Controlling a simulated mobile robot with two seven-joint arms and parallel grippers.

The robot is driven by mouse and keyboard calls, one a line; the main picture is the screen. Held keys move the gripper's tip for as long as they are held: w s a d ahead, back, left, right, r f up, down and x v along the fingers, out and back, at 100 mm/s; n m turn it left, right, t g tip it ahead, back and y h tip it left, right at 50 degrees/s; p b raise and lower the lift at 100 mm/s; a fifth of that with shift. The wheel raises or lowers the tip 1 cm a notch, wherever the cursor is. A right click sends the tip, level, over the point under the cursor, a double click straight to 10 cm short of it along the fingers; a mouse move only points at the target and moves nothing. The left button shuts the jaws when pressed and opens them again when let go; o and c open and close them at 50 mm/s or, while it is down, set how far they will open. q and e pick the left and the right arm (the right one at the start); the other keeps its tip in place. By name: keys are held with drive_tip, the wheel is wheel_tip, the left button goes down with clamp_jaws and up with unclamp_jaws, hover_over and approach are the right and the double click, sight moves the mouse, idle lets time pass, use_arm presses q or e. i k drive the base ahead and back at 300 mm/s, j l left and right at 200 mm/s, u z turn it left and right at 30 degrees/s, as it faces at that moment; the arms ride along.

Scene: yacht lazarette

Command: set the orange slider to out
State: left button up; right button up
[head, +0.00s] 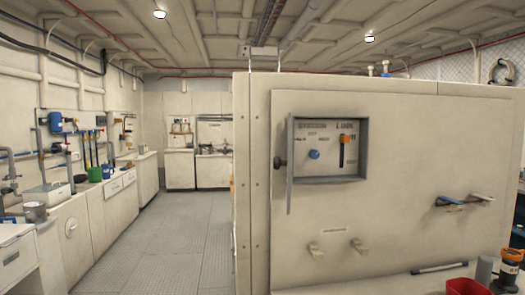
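The panel is set in a grey-framed box (330,181) on the large cream wall. A blue round knob (314,154) is to the left of the slider. The box's grey door (290,165) stands open on its left side, with a dark knob on it. The panel's lettering is too small to read surely. Neither of my grippers shows in the head view.
A hook with blue and white handles (464,201) sticks out at the right. A red container (465,286) and an orange-black item (511,264) stand at the lower right. The aisle floor (180,245) on the left is clear.

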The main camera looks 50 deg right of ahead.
sight(343, 139)
drive_tip(key=i+j+z, duration=0.2)
drive_tip(key=i, duration=0.25)
drive_tip(key=i+j+z, duration=0.25)
drive_tip(key=i+z, duration=0.15)
drive_tip(key=z, duration=1.8)
